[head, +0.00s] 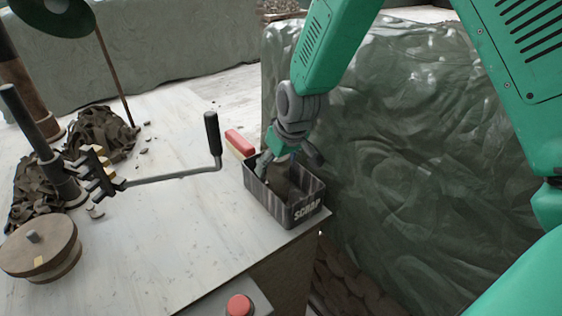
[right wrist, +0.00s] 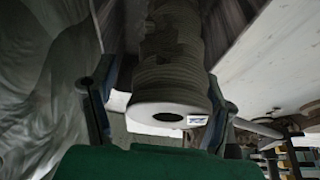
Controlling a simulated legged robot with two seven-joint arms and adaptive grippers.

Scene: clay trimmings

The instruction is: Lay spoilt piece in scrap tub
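The scrap tub (head: 284,208), a dark grey box marked SCRAP, stands at the table's right corner. My right gripper (head: 285,166) points down into its opening, fingers spread to either side. A dark brown piece (head: 279,184) shows between them inside the tub, partly hidden by the gripper and tub wall. In the right wrist view a ribbed, dark cylindrical piece (right wrist: 174,50) with a pale ring-shaped end lies between the fingers of my right gripper (right wrist: 160,105). A gap shows on its left; contact on its right cannot be told. My left gripper is not in view.
A crank with a black handle (head: 212,133) reaches across the table (head: 150,240). A round wooden disc (head: 40,250) and dark trimmings (head: 105,135) are at left. Plastic sheeting (head: 410,150) hangs close on the right.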

